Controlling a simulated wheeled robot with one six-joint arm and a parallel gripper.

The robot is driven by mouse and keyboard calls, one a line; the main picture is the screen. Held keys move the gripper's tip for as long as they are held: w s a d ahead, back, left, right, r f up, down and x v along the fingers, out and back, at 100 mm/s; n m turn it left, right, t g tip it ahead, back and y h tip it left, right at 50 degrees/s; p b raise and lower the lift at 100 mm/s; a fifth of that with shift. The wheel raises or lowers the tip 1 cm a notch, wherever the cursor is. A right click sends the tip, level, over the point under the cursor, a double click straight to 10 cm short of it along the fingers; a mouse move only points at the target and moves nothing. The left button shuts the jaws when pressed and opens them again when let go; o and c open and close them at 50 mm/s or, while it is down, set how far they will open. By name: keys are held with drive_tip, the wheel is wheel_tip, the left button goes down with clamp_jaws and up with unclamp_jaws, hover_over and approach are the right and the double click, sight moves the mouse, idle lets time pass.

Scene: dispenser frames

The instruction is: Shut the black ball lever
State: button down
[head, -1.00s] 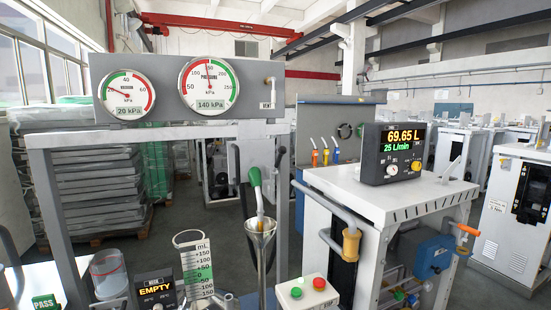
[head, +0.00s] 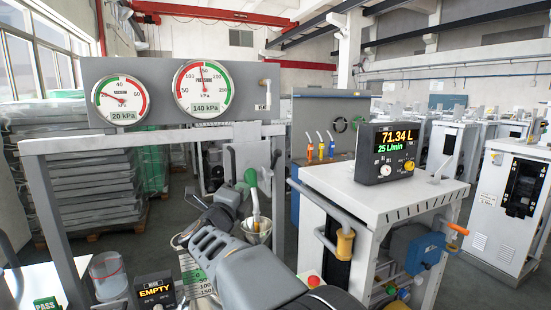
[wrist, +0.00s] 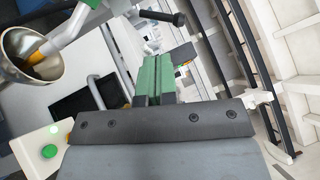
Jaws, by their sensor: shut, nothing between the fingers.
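The black ball lever appears to be the short dark handle (head: 276,158) by the right post of the grey frame in the head view. In the wrist view a black rod with a rounded end (wrist: 164,17) shows at the top, above and apart from my fingertips. My gripper (wrist: 166,74) has its green-padded fingers together and holds nothing. In the head view my gripper (head: 237,190) is left of the dark handle and a little lower, partly hidden by my wrist. The lever's pivot is not clear in either view.
A white cabinet (head: 330,178) with a litre meter (head: 385,152) stands right. Gauges (head: 203,88) hang above.

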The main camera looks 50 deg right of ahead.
drive_tip(key=s+m+g, duration=0.1)
drive_tip(key=g, duration=0.1)
drive_tip(key=s+d+m+g+h, duration=0.1)
drive_tip(key=m, duration=0.1)
drive_tip(key=s+d+m+g+h, duration=0.1)
drive_tip(key=m+g, duration=0.1)
drive_tip(key=shift+s+d+r+g, duration=0.15)
drive_tip(key=shift+d+r+g, duration=0.15)
drive_tip(key=shift+r, duration=0.1)
drive_tip(key=p, duration=0.4)
approach(276, 160)
drive_tip(key=s+d+r, duration=0.2)
drive_tip(key=s+d, duration=0.2)
drive_tip(key=s, duration=0.1)
drive_tip(key=shift+w+d+r+p, duration=0.25)
drive_tip(key=shift+w+d+p, duration=0.1)
drive_tip(key=shift+w, duration=0.25)
drive_tip(key=shift+w+d+r+p, duration=0.25)
drive_tip(key=shift+w+d, duration=0.1)
drive_tip(key=shift+w, duration=0.2)
drive_tip(key=shift+w+d+r+p, duration=0.25)
drive_tip(key=shift+w+d+p, duration=0.1)
drive_tip(key=shift+w, duration=0.25)
drive_tip(key=shift+r, duration=0.1)
